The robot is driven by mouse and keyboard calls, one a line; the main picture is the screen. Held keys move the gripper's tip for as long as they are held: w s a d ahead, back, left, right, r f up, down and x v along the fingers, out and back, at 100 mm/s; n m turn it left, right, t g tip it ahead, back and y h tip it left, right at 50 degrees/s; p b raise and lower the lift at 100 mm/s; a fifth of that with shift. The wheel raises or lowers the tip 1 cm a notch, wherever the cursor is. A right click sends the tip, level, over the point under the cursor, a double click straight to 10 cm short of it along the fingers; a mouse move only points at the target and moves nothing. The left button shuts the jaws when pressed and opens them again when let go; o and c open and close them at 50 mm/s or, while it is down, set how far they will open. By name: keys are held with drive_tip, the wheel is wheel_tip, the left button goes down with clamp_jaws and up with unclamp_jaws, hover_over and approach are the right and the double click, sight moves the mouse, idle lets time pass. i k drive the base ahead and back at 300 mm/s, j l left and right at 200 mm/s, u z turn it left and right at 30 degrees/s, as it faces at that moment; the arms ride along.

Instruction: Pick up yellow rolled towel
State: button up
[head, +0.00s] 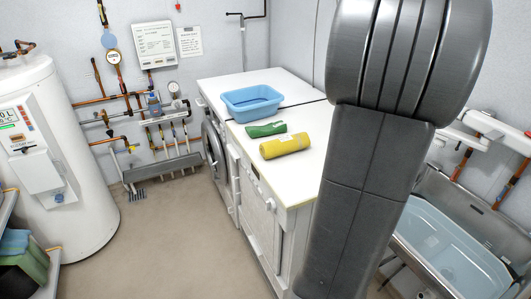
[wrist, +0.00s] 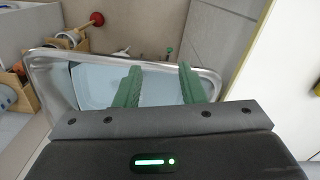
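The yellow rolled towel (head: 285,146) lies on the white countertop (head: 300,180), near its front edge, in the head view. A green rolled cloth (head: 266,130) lies just behind it, close beside it. The towel does not show in the wrist view. My gripper (wrist: 160,82) shows in the wrist view with its two green fingers apart and nothing between them. It is open, above or in front of a metal sink holding a light blue basin (wrist: 92,85). In the head view my arm hides the right part of the counter, and the gripper is not seen there.
A blue tub (head: 252,101) stands on the counter behind the cloths. A metal sink with a pale blue basin (head: 450,250) is at the right. A white boiler (head: 70,150) stands at the left. The floor (head: 180,225) between boiler and counter is clear.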

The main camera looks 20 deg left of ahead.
sight(287, 144)
drive_tip(key=j+z, duration=0.25)
drive_tip(key=j, duration=1.4)
drive_tip(key=i+j+z, duration=0.2)
drive_tip(key=i+j, duration=0.65)
drive_tip(key=i, duration=0.1)
